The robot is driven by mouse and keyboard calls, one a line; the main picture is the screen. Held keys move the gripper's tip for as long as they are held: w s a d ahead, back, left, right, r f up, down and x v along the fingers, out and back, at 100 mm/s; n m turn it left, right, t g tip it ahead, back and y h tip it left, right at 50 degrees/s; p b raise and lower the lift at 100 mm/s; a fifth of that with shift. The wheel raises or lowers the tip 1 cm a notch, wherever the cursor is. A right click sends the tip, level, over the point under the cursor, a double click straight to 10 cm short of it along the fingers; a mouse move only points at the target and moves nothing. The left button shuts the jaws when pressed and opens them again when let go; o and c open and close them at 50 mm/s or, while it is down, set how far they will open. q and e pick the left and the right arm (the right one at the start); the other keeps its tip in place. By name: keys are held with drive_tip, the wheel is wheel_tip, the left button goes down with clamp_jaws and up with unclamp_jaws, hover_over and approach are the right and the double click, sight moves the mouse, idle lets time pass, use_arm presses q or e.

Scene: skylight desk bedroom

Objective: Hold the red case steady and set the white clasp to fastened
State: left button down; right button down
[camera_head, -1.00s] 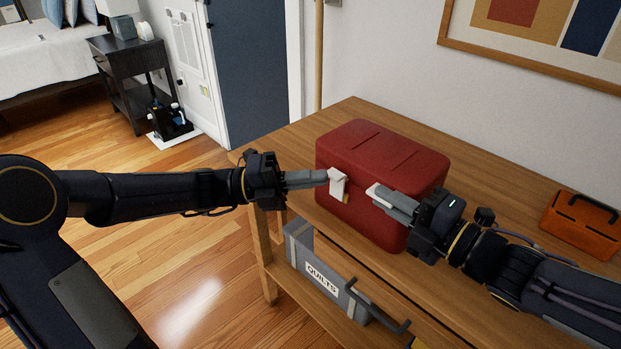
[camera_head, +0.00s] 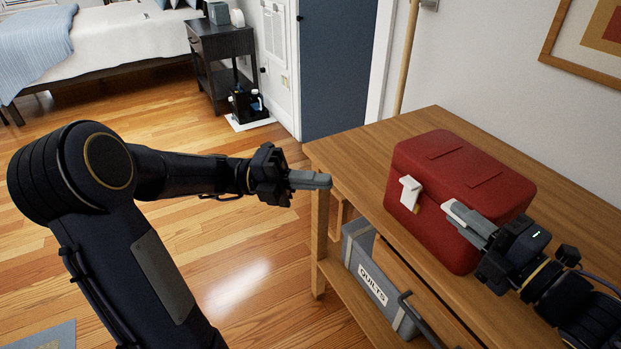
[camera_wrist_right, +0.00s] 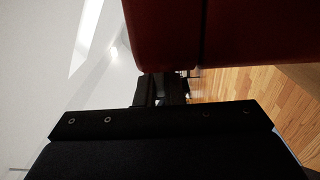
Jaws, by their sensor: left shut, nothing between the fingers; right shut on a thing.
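The red case (camera_head: 458,185) stands on the wooden table with its lid down. It also fills the top of the right wrist view (camera_wrist_right: 210,35). The white clasp (camera_head: 409,192) is on its front near the left corner, across the lid seam. I cannot tell whether it lies fully flat. My left gripper (camera_head: 326,181) is shut and empty, left of the clasp and clearly apart from it, by the table's left corner. My right gripper (camera_head: 462,222) is shut on a white handle (camera_head: 476,217) at the case's front. The fingers partly hide this handle.
The wooden table (camera_head: 572,215) has free room behind the case. A grey bin labelled QUILTS (camera_head: 372,283) sits on the shelf below the table front. Open wooden floor (camera_head: 245,240) lies to the left. A dark nightstand (camera_head: 222,45) and a bed stand further back.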

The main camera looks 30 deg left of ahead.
use_arm(q)
drive_tip(key=shift+s+a, duration=0.15)
drive_tip(key=shift+a, duration=0.35)
use_arm(e)
drive_tip(key=c, duration=1.5)
unclamp_jaws()
